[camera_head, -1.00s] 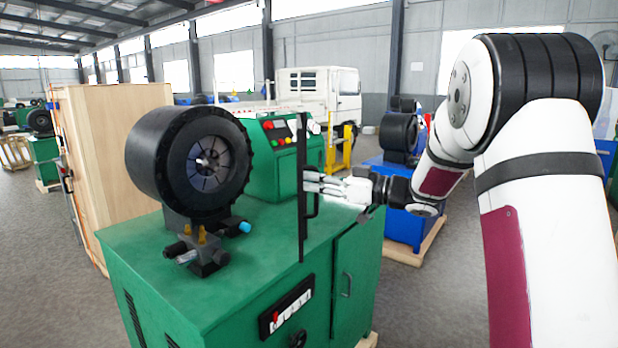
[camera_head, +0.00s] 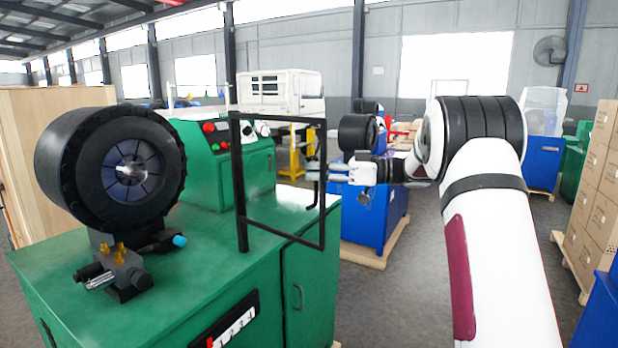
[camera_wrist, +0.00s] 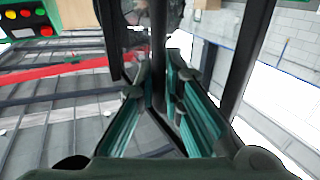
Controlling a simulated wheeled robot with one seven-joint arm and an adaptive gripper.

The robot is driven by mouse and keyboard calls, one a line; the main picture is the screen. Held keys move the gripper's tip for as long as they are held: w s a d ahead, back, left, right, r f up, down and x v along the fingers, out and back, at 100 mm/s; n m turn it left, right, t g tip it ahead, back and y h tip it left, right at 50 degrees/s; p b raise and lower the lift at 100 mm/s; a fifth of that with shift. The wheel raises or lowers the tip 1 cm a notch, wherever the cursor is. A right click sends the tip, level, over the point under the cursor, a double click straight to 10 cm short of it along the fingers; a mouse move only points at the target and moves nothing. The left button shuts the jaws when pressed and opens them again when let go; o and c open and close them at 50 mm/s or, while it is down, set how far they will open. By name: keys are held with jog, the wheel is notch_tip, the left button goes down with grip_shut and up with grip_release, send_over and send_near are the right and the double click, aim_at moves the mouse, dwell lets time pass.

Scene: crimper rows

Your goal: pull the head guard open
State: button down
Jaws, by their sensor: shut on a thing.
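The head guard (camera_head: 240,190) is a thin black rectangular frame with an open middle, standing upright on the green machine (camera_head: 215,262). It is swung out to the right of the black crimping head (camera_head: 112,170), over the cabinet's right side. My gripper (camera_head: 318,172) reaches in from the right and is shut on the handle at the guard's outer upright. In the wrist view, a dark bar (camera_wrist: 158,45) runs between the teal-looking fingers (camera_wrist: 160,85). The exact finger contact is hard to make out.
A green control box with coloured buttons (camera_head: 215,133) stands behind the guard. A blue machine (camera_head: 375,210) on a pallet stands behind my gripper. Stacked cartons (camera_head: 592,190) stand at the far right. Open grey floor (camera_head: 430,265) lies right of the green machine.

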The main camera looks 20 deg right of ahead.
jog(key=shift+w+d+n+g+y+b, duration=0.3)
jog(key=shift+w+d+n+g+b, duration=0.1)
jog(key=shift+w+d+g, duration=0.15)
jog(key=shift+r, duration=0.1)
jog(key=c, duration=2)
grip_release()
jog(key=shift+o, duration=0.2)
jog(key=v, duration=1.2)
jog(key=shift+s, duration=0.1)
